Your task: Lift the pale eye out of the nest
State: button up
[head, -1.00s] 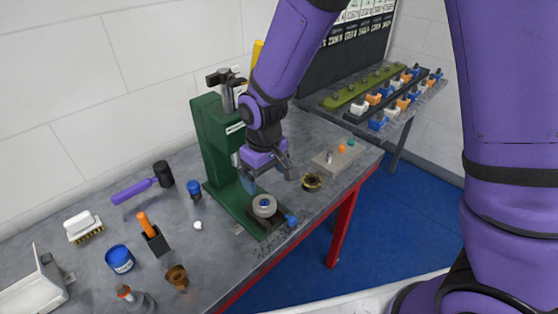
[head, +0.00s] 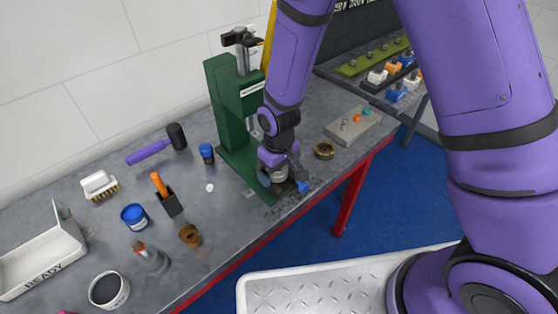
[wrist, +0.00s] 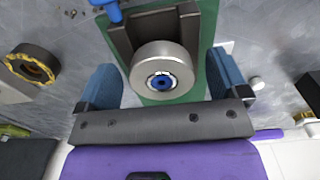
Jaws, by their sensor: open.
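The pale eye (wrist: 158,62) is a silvery ring with a blue bush and a small metal sleeve in its middle. It sits in the dark nest (wrist: 122,42) on the green press base (wrist: 208,22). My gripper (wrist: 167,75) is open, with one blue finger to each side of the eye in the wrist view and a visible gap on both sides. In the head view my gripper (head: 279,172) is down at the nest, and only part of the eye (head: 278,178) shows past it.
The green press (head: 230,105) stands right behind. A blue knob (head: 304,187) juts from the nest. A brass-coloured ring (head: 324,150) lies to the right, a small white piece (head: 210,188) to the left. A grey block with pegs (head: 353,126) is farther right.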

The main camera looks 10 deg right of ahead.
jog(key=shift+f, duration=0.15)
jog(key=c, duration=1.1)
jog(key=shift+r, duration=1.25)
jog(key=shift+r, duration=0.15)
jog(key=shift+r, duration=1.85)
